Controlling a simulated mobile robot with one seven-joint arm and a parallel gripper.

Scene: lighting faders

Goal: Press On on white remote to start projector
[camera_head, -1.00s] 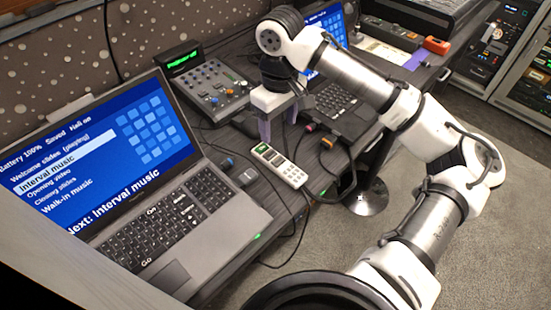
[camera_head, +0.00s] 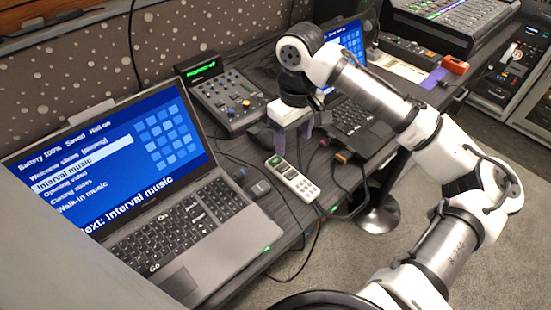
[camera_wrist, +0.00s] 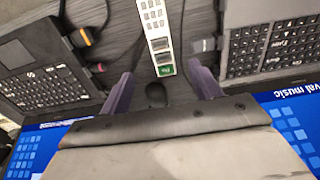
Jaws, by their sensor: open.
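The white remote (camera_head: 293,181) lies on the dark desk between the two laptops, with pale keys and a green button (camera_head: 275,161) at its far end. In the wrist view the remote (camera_wrist: 157,30) runs up from between the fingers, with the green button (camera_wrist: 166,70) nearest my gripper. Lettering on the buttons is too small to read. My gripper (camera_head: 292,141) is open, pointing down by the remote's far end. In the wrist view its purple fingers (camera_wrist: 162,75) stand apart, one each side of that end, with nothing gripped. Their height above it is unclear.
A large laptop (camera_head: 180,225) stands left and a second laptop (camera_head: 355,115) at the back right. A small mixer (camera_head: 228,98) stands behind the remote. Cables and coloured plugs (camera_head: 343,157) lie right of the remote. A lamp-like round base (camera_head: 380,215) stands beyond the desk edge.

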